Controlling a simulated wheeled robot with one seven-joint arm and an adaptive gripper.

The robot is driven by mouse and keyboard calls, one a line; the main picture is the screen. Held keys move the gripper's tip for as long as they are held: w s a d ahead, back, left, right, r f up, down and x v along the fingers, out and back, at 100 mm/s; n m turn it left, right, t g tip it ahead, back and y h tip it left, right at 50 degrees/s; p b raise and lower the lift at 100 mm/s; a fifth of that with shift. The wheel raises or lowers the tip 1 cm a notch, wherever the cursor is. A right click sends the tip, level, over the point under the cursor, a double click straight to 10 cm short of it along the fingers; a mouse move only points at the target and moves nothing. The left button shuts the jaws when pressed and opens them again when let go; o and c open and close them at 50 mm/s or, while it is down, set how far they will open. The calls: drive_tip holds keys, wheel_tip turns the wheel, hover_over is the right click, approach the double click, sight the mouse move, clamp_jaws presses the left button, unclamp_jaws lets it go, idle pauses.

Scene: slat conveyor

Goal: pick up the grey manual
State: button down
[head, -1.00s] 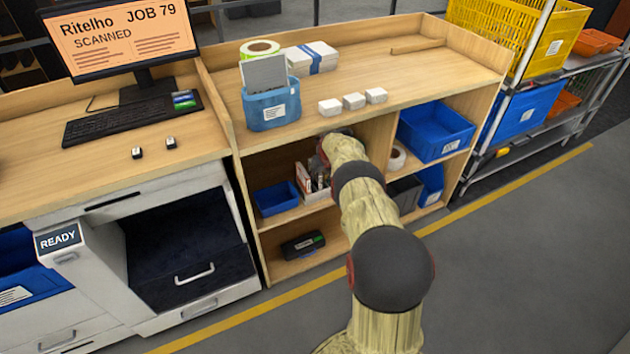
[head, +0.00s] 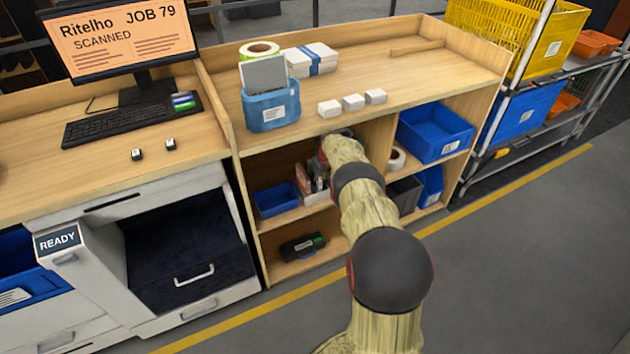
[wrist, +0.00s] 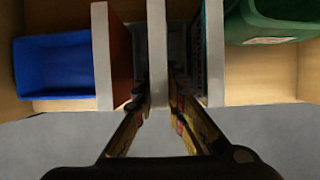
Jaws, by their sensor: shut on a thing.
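In the wrist view the grey manual (wrist: 157,45) stands upright on edge between my two fingers. My gripper (wrist: 158,95) is shut on it from either side, near its front end. A red-brown manual (wrist: 120,55) stands to its left and a teal-edged one (wrist: 197,50) to its right, both apart from it.
A blue bin (wrist: 52,65) is left of the rack and a green bin (wrist: 270,20) right of it. The bench top (head: 400,75) is just above my arm. It carries three small white boxes (head: 353,102) and a blue holder (head: 272,108) with a grey panel.

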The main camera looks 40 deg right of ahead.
drive_tip(key=shift+r, duration=0.15)
drive_tip(key=s+a+r+p, duration=0.15)
drive_tip(key=s+p, duration=0.25)
drive_tip(key=s, duration=0.5)
drive_tip(key=s+a+p, duration=0.3)
drive_tip(key=s+p, duration=0.1)
drive_tip(key=s, duration=0.4)
drive_tip(key=shift+s+d+r+p, duration=0.1)
drive_tip(key=shift+r+p, duration=1.3)
drive_tip(key=shift+r, duration=0.05)
drive_tip(key=shift+s+d+r+p, duration=0.1)
drive_tip(key=shift+r+p, duration=1.25)
drive_tip(key=shift+r, duration=0.1)
